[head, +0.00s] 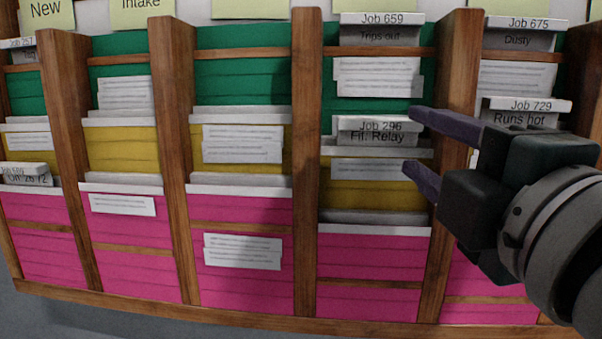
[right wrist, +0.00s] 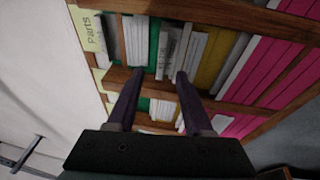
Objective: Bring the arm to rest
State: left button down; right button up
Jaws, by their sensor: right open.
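My right gripper (head: 411,142) comes in from the right in the head view, its two dark purple fingers spread apart one above the other. The gap between them looks empty. The fingers point left, and their tips appear just right of the card "Job 296 Fit: Relay" (head: 376,134). I cannot tell whether they touch anything. In the right wrist view the open fingers (right wrist: 160,76) point at the rack, with cards showing beyond the tips. My left gripper is in neither view.
A wooden rack (head: 306,170) with upright dividers holds green, yellow and pink pockets with paper cards. Cards "Job 659" (head: 378,22), "Job 675" (head: 520,34) and "Job 729" (head: 525,110) stick out near my right arm. Grey floor shows below the rack.

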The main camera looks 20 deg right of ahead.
jog(key=s+a+f+m+g+y+p, duration=0.2)
jog(key=s+f+m+g+y+p, duration=0.1)
jog(key=s+f+m+g+p, duration=0.2)
jog(key=s+a+f+m+g+y+p, duration=0.3)
jog(key=s+f+m+g+p, duration=0.2)
jog(key=s, duration=0.6)
notch_tip(320, 180, down, 4)
jog(key=m+g, duration=0.2)
jog(key=g, duration=0.2)
jog(key=shift+a+r+m+g, duration=0.2)
jog(key=shift+a+m+g, duration=0.1)
jog(key=shift+m+g, duration=0.1)
jog(key=shift+s, duration=0.1)
